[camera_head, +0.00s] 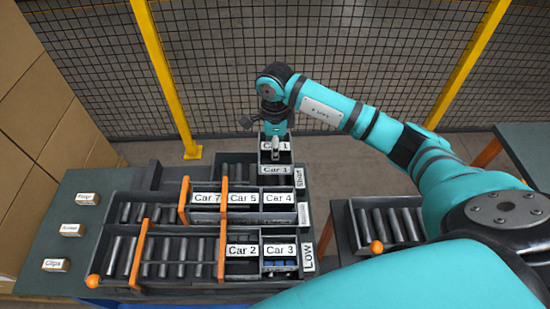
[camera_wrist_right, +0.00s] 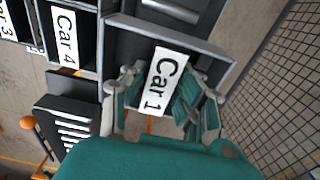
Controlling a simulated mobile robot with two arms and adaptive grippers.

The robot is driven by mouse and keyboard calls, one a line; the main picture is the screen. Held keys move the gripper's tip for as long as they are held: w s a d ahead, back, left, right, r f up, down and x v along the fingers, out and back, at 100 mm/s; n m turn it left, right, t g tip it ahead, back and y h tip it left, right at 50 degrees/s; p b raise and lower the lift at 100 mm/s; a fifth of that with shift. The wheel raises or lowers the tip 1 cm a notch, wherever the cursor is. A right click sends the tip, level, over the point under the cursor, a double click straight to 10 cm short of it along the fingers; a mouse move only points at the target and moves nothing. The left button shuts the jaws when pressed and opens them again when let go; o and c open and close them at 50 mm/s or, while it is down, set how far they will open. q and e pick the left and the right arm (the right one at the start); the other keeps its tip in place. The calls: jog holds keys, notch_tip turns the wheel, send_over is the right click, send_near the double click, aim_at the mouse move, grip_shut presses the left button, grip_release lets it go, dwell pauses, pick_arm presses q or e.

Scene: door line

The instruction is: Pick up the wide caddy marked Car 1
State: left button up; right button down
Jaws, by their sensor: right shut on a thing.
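The caddy marked Car 1 (camera_head: 275,170) is a dark box at the back right end of the rack, with white labels on its top and front. In the right wrist view its label (camera_wrist_right: 160,82) fills the space between my fingers, and its grey rim shows behind. My right gripper (camera_head: 273,147) reaches down onto the top label from above and partly covers it. It is shut on the caddy; the fingers' exact contact is partly hidden. I cannot tell whether the caddy is clear of the rack. My left gripper is not in view.
Caddies marked Car 4 (camera_head: 280,197), Car 5 (camera_head: 242,198), Car 7 (camera_head: 206,199), Car 2 (camera_head: 242,250) and Car 3 (camera_head: 280,250) stand nearer in the rack. Orange dividers (camera_head: 224,192) stand between rollers. Another roller rack (camera_head: 385,225) is at right. A mesh fence (camera_head: 330,60) stands behind.

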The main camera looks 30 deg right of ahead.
jog(key=shift+r+p, duration=1.35)
jog(key=shift+r, duration=1.45)
